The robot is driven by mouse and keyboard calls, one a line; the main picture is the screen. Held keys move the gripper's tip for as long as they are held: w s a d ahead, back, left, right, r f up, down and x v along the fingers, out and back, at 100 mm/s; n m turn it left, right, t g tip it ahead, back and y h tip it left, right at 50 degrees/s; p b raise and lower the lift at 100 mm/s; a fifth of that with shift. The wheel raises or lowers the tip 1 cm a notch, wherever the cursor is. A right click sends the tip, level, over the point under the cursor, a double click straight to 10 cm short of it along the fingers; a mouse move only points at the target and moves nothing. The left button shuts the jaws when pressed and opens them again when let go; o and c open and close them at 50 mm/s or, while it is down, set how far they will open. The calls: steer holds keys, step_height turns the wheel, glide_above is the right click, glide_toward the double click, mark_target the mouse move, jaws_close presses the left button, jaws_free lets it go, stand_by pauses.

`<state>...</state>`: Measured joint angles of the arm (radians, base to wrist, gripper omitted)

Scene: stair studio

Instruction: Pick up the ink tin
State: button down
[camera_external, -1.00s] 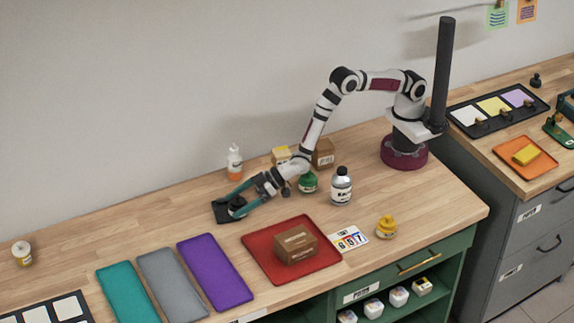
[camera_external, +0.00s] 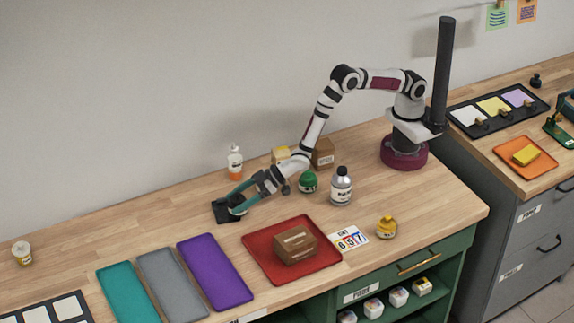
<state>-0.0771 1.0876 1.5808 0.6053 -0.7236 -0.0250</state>
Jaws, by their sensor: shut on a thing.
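The ink tin (camera_external: 238,205) is a small dark round thing at the left end of my arm, over or on a small black mat (camera_external: 222,213). My gripper (camera_external: 236,203) has teal fingers, one on each side of the tin, and is shut on it. The fingers hide part of the tin. I cannot tell whether the tin touches the mat.
Behind stands a white and orange bottle (camera_external: 235,162). In front lie a red tray (camera_external: 265,250) with a brown box (camera_external: 296,245) and a purple mat (camera_external: 215,272).

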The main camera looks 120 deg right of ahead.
step_height(320, 180, up, 3)
steer(key=shift+r, duration=0.1)
steer(key=s+d+r, duration=0.6)
steer(key=d+r, duration=0.1)
steer(key=d, duration=0.3)
glide_above(237, 193)
steer(key=w+d, duration=0.3)
steer(key=f, duration=0.1)
step_height(237, 193, down, 10)
steer(key=shift+a+r, duration=0.15)
